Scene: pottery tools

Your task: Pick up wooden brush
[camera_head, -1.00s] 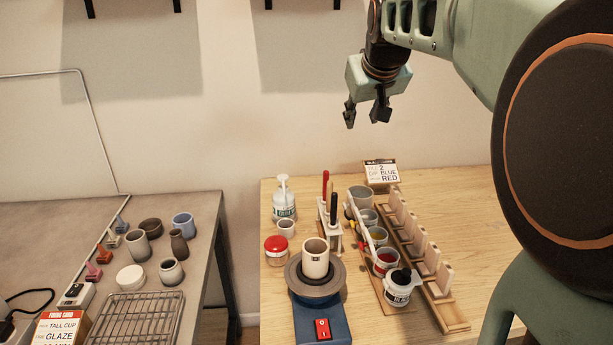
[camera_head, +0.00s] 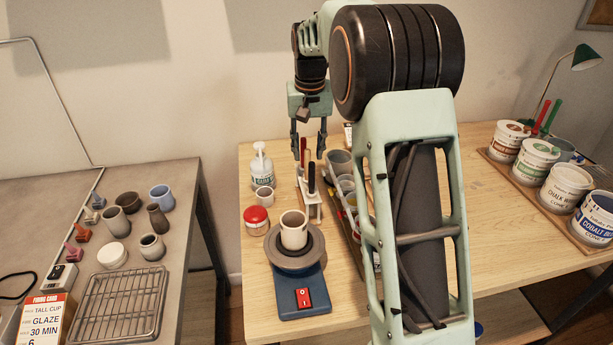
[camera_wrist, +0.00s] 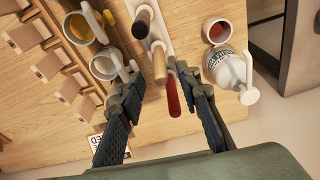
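The wooden brush (camera_wrist: 160,67) stands in a white holder (camera_wrist: 163,25), its tan handle in the middle between a dark-handled tool (camera_wrist: 143,22) and a red-handled tool (camera_wrist: 173,97). In the head view the white holder (camera_head: 313,207) shows with the dark handle (camera_head: 311,176) and the red handle (camera_head: 303,150); the tan handle is hard to make out there. My gripper (camera_head: 308,147) is open and empty, pointing down just above the holder. In the wrist view the tan and red handles lie between the spread fingers of my gripper (camera_wrist: 160,85); contact cannot be told.
A pump bottle (camera_head: 261,167) and a small cup (camera_head: 264,196) stand left of the holder, a pottery wheel (camera_head: 295,260) with a cup in front. Glaze cups (camera_wrist: 82,28) stand close on the other side. Large buckets (camera_head: 566,187) stand far right.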

